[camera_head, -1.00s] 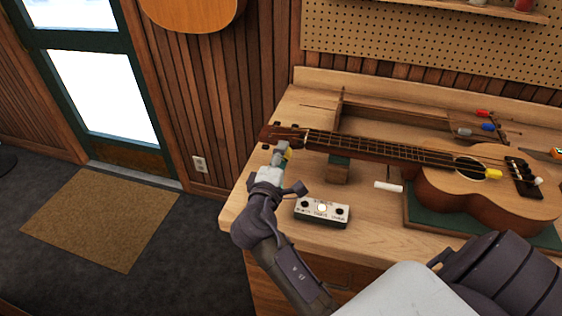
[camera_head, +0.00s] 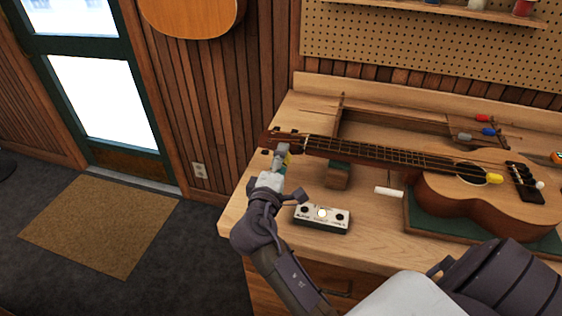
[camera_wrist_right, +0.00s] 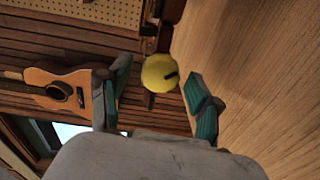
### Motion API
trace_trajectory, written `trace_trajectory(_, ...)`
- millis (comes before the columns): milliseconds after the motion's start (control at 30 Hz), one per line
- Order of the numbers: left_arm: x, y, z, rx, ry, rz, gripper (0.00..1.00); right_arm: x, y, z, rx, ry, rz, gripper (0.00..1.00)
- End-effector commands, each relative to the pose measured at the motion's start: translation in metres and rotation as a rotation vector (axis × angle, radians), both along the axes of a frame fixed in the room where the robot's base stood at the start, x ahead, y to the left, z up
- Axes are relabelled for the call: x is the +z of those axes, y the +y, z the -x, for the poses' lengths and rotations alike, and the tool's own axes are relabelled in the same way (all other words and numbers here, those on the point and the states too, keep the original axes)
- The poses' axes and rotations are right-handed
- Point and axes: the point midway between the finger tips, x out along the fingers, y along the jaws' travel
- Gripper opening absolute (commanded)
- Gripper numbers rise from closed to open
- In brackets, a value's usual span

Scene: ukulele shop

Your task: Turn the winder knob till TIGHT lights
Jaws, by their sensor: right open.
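The ukulele (camera_head: 485,200) lies on the bench with its neck pointing left. A yellow winder knob (camera_wrist_right: 158,73) with a dark slot shows in the right wrist view, between the two green-padded fingers of my right gripper (camera_wrist_right: 157,80). The fingers are open, with a visible gap on both sides of the knob. In the head view the right gripper (camera_head: 281,157) is at the ukulele's headstock (camera_head: 283,136) and largely hides the knob. A small white indicator box (camera_head: 322,218) stands in front of the neck. Its middle light is bright; its labels are too small to read. My left gripper is not in view.
A neck-rest block (camera_head: 337,177) stands under the neck. Colored-handled tools (camera_head: 486,130) lie at the back of the bench (camera_head: 262,225). A pegboard (camera_head: 430,45) is behind. Open floor and a mat (camera_head: 100,222) are at the left.

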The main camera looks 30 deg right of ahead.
Motion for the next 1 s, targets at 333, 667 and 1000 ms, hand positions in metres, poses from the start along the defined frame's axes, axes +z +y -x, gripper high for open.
trace_trajectory(333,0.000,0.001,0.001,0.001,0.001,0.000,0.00,0.000,0.022,0.019,0.000,0.002,-0.004,0.64)
trace_trajectory(667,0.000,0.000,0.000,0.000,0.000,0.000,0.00,0.003,0.054,0.048,-0.001,0.001,0.000,0.64)
trace_trajectory(1000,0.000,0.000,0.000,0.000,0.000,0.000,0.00,0.003,0.056,0.050,0.000,0.000,0.000,0.64)
